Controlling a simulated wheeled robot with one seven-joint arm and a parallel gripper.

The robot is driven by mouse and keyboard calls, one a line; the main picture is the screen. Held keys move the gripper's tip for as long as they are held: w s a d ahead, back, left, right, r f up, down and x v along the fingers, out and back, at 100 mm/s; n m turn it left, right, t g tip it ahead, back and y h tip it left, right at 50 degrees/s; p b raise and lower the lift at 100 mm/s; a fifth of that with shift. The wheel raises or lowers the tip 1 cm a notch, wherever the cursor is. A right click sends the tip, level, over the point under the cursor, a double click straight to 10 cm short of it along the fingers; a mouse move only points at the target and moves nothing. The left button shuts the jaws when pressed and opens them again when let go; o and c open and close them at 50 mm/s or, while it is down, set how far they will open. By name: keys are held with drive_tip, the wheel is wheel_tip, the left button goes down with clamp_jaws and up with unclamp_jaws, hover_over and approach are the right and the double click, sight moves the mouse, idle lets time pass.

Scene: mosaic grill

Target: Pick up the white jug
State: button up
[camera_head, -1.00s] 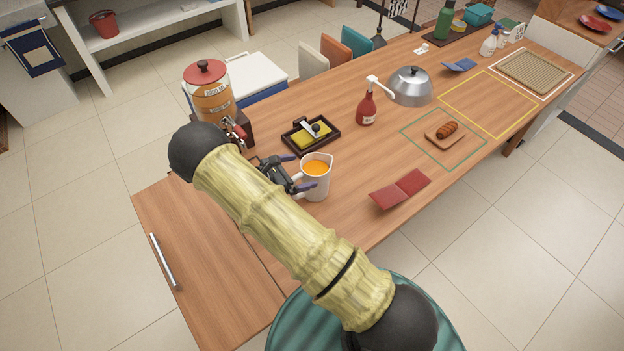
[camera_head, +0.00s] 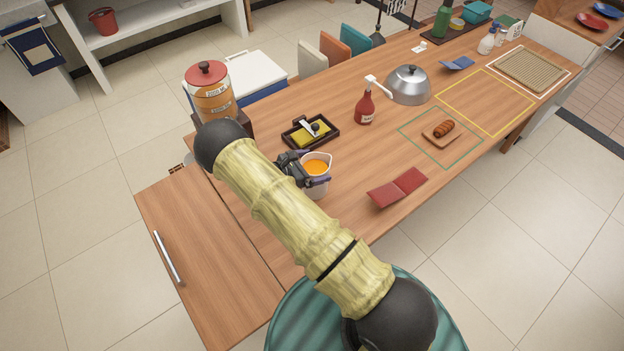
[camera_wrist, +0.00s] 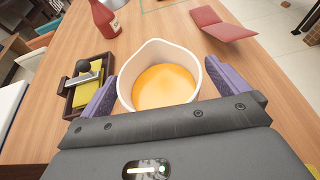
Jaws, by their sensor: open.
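The white jug (camera_head: 317,187) stands upright on the wooden table (camera_head: 345,215) and holds orange liquid. In the wrist view the jug (camera_wrist: 125,82) sits between the two purple fingers of my gripper (camera_wrist: 163,95), one on each side. The fingers are open, and a small gap shows beside the jug at each side. In the head view my gripper (camera_head: 310,170) is at the jug's upper part, partly covering its left side. The jug's handle cannot be made out now.
A dark tray with a yellow sponge (camera_head: 309,133) is just behind the jug. A red folded card (camera_head: 398,188) lies to the right. A drink dispenser (camera_head: 212,92) stands at the left.

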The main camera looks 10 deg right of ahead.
idle(0.3)
drive_tip(key=shift+w, duration=0.15)
drive_tip(key=c, duration=1.8)
drive_tip(key=shift+r, duration=0.15)
wheel_tip(320, 180, up, 10)
drive_tip(key=b, duration=0.2)
drive_tip(key=shift+b, duration=0.35)
